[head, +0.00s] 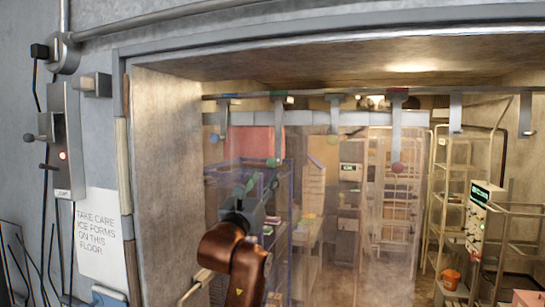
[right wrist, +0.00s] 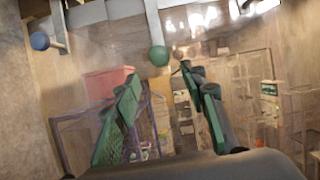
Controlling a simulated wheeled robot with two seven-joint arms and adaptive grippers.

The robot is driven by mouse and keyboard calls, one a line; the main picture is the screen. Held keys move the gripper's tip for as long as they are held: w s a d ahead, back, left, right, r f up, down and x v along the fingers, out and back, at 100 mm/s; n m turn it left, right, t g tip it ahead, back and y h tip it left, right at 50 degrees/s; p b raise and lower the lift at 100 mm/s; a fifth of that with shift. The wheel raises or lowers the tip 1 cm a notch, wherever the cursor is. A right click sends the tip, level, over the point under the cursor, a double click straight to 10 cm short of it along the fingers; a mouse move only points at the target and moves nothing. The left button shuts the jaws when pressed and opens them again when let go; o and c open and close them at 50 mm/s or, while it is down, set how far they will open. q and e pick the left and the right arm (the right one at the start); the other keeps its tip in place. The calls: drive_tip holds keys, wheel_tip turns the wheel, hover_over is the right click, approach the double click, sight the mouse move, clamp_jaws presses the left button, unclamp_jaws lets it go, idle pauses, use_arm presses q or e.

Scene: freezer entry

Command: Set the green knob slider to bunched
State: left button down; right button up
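The green knob (head: 274,162) hangs at the lower end of a grey slider strap (head: 276,125) on the rail, towards the left of the doorway. The green knob also shows in the right wrist view (right wrist: 159,56), ahead of the fingertips and between their lines. My right gripper (head: 246,186) has green fingers and is a little below and left of the knob in the head view. In the right wrist view my right gripper (right wrist: 158,72) is open with nothing between its fingers. My left gripper is not in view.
A blue knob (right wrist: 40,41) hangs left of the green one. A red knob (head: 397,167) and another slider (head: 334,120) hang to the right. A clear strip curtain (head: 345,215) hangs below the rail (head: 350,93). The wooden-edged door jamb (head: 165,150) stands at the left.

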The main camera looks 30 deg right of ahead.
sight(271, 163)
drive_tip(key=shift+s+d+r+y, duration=0.15)
drive_tip(key=shift+r+y, duration=0.15)
drive_tip(key=shift+r, duration=0.6)
drive_tip(key=p+x, duration=0.4)
drive_tip(key=x, duration=0.3)
clamp_jaws()
